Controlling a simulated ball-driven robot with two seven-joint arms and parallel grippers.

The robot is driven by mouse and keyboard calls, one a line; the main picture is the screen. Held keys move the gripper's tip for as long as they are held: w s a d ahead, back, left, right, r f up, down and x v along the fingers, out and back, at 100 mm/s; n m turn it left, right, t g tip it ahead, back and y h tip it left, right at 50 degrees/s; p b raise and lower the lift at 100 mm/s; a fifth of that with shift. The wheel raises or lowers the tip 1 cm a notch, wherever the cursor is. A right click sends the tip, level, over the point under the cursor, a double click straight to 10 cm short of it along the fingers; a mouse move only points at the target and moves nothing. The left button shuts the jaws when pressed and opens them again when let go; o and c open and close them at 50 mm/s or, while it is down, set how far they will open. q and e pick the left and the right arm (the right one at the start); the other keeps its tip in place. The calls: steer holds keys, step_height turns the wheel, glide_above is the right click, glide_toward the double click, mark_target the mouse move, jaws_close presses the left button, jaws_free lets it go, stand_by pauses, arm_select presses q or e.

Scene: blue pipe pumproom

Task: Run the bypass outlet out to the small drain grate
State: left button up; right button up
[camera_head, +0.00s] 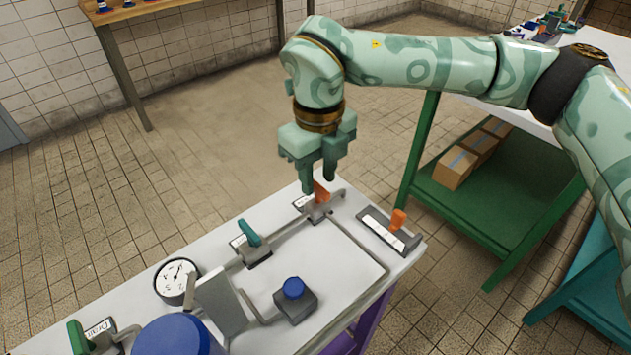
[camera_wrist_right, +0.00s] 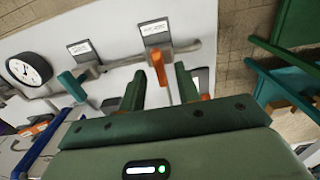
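My right gripper (camera_head: 318,184) is open above the bench's far corner, with its fingers pointing down. An orange lever (camera_head: 321,192) stands on a labelled pipe valve just below the fingertips. In the right wrist view the lever (camera_wrist_right: 159,68) shows between the two spread fingers (camera_wrist_right: 160,85); I cannot tell whether they touch it. To the right, a second orange handle (camera_head: 398,219) stands on a dark rail with a white scale plate (camera_head: 382,232). The labels are too small to read, so I cannot tell which part is the bypass outlet or drain grate. My left gripper is not in view.
The white bench (camera_head: 345,290) carries grey pipes, a round gauge (camera_head: 177,281), a teal lever (camera_head: 249,233), a green handle (camera_head: 77,337) and a blue knob (camera_head: 293,288). A green shelf (camera_head: 480,215) with cardboard boxes (camera_head: 456,166) stands right. Tiled floor lies clear behind the bench.

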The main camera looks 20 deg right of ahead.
steer(key=shift+f, duration=0.6)
jaws_close()
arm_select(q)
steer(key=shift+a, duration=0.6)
